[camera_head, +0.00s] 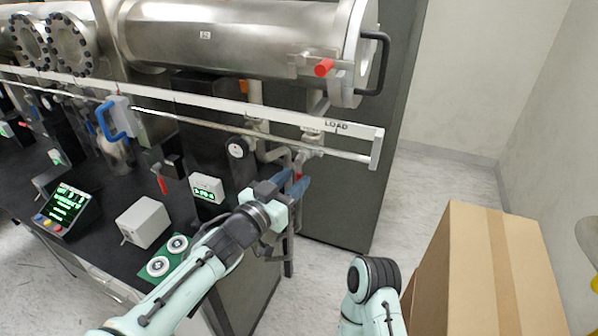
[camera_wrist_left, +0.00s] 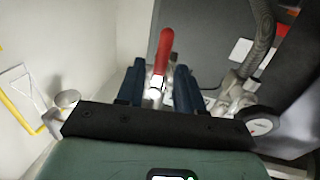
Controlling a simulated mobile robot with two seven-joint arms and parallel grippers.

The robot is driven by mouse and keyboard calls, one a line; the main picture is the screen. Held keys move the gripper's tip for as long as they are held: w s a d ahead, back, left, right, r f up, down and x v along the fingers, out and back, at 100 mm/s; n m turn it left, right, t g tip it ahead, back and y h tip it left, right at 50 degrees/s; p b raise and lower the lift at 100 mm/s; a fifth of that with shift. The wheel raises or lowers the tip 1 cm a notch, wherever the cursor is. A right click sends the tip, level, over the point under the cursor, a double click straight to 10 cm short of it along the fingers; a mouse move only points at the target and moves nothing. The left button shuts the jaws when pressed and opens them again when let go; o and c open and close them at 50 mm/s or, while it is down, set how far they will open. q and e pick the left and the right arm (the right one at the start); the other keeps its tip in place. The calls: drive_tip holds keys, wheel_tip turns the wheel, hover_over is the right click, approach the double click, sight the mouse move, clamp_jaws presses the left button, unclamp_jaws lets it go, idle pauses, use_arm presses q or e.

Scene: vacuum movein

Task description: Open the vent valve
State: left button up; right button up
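A valve with a red lever handle (camera_wrist_left: 163,50) and a silvery metal body (camera_wrist_left: 154,92) shows in the left wrist view. I take it for the vent valve; in the head view it is mostly hidden by my gripper. My left gripper (camera_head: 292,183) is at the pipework below the LOAD sign in the head view. In the left wrist view, the blue fingers of my left gripper (camera_wrist_left: 160,88) are apart. The lever appears in the gap between them and extends past their tips; I cannot tell whether either finger touches it. My right gripper is out of view.
A white rail (camera_head: 250,108) runs above my left gripper. A steel chamber (camera_head: 240,40) with a red knob (camera_head: 323,67) is higher up. A round gauge (camera_head: 237,148) and grey pipes are close by. A cardboard box (camera_head: 490,270) stands at the right, beside my right arm.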

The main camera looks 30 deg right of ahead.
sight(297, 178)
use_arm(q)
drive_tip(key=shift+x, duration=1.5)
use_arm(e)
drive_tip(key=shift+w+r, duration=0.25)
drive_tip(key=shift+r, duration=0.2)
use_arm(q)
drive_tip(key=shift+c, duration=0.3)
clamp_jaws()
